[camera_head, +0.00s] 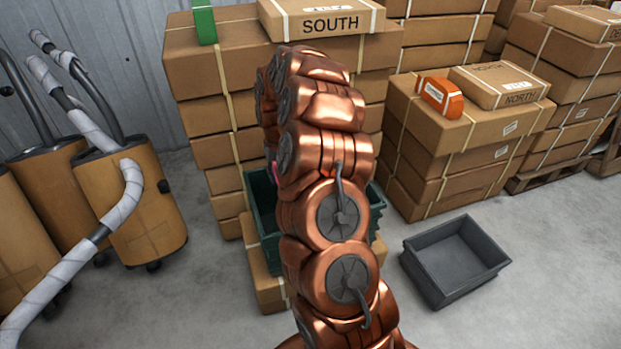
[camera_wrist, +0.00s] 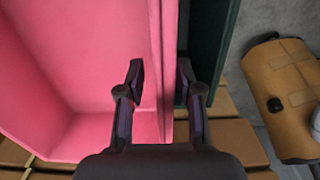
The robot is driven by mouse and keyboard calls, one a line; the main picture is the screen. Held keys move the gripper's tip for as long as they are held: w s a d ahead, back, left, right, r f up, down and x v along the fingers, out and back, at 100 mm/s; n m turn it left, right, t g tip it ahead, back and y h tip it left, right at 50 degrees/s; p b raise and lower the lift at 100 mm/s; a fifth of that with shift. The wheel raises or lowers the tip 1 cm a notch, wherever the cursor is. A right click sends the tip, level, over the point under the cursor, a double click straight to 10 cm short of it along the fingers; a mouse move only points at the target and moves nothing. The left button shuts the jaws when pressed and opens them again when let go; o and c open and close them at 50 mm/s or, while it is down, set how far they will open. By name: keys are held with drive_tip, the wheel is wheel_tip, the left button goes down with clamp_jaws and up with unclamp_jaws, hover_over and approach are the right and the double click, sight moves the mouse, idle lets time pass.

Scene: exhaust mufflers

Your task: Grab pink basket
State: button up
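The pink basket (camera_wrist: 80,60) fills the left half of the wrist view, seen from above with its inside facing me. My gripper (camera_wrist: 160,72) is open at its right wall. The left finger is over the basket's inside and the right finger is just outside the wall, with the rim between them. I see a gap between the fingers and cannot tell whether either touches the wall. In the head view my copper arm hides the gripper and nearly all of the basket; only a sliver of pink (camera_head: 272,165) shows.
A dark green crate (camera_head: 262,205) stands on a low box, behind my arm; its wall (camera_wrist: 208,50) is close to the right finger. Stacked cartons (camera_head: 205,70) rise behind. A grey bin (camera_head: 440,265) lies on the floor at right. Orange vacuum machines (camera_head: 145,205) stand left.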

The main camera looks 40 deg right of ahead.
drive_tip(key=shift+f, duration=0.8)
drive_tip(key=shift+r, duration=0.1)
clamp_jaws()
